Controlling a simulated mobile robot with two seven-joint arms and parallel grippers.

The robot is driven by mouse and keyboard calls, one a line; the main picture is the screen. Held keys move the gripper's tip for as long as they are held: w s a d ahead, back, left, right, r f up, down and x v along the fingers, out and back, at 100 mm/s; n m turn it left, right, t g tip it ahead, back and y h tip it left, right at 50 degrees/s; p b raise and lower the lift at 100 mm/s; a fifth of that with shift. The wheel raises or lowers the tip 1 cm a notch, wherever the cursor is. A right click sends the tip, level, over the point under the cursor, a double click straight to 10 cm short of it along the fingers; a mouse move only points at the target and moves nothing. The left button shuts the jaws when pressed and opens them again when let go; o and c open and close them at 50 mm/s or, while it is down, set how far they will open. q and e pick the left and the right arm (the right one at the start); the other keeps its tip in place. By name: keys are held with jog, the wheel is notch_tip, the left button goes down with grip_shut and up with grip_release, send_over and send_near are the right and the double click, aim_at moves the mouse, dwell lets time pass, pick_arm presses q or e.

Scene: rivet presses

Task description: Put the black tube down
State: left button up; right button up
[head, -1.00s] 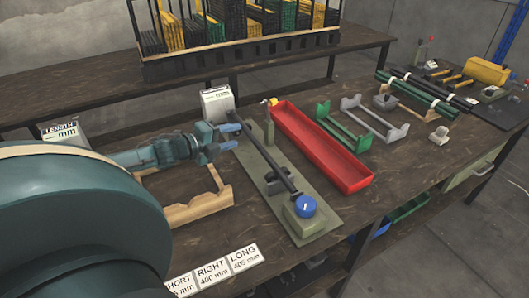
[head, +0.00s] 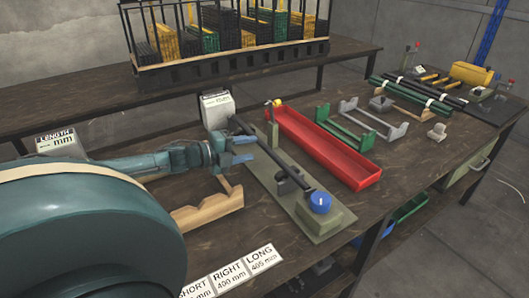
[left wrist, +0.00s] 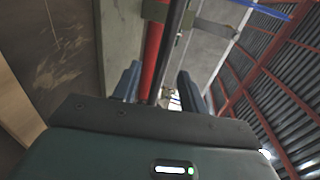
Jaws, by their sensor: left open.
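The black tube (head: 269,153) lies lengthwise over a grey-green gauge plate (head: 262,181), its near end by a dark block and a blue knob (head: 320,202). My left gripper (head: 245,149) is open at the tube's far part, coming from the left. In the left wrist view the tube (left wrist: 172,48) runs between the two spread fingers (left wrist: 157,84), with gaps beside it. Whether the tube rests fully on its supports is hard to tell. My right gripper is not in view.
A wooden cradle (head: 207,211) stands left of the plate, and a long red tray (head: 325,148) to its right. Green (head: 345,130) and grey (head: 373,119) racks stand beyond the tray. A white display box (head: 215,108) is behind the gripper. Label cards (head: 230,275) lie at the front.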

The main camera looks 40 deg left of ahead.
aim_at(260, 145)
pick_arm(q)
jog(key=shift+r+b+x, duration=0.15)
jog(key=shift+b+x, duration=0.3)
jog(key=shift+x, duration=0.9)
jog(key=shift+r+b+x, duration=0.1)
jog(key=shift+b+x, duration=0.3)
jog(key=shift+x, duration=1.95)
grip_shut()
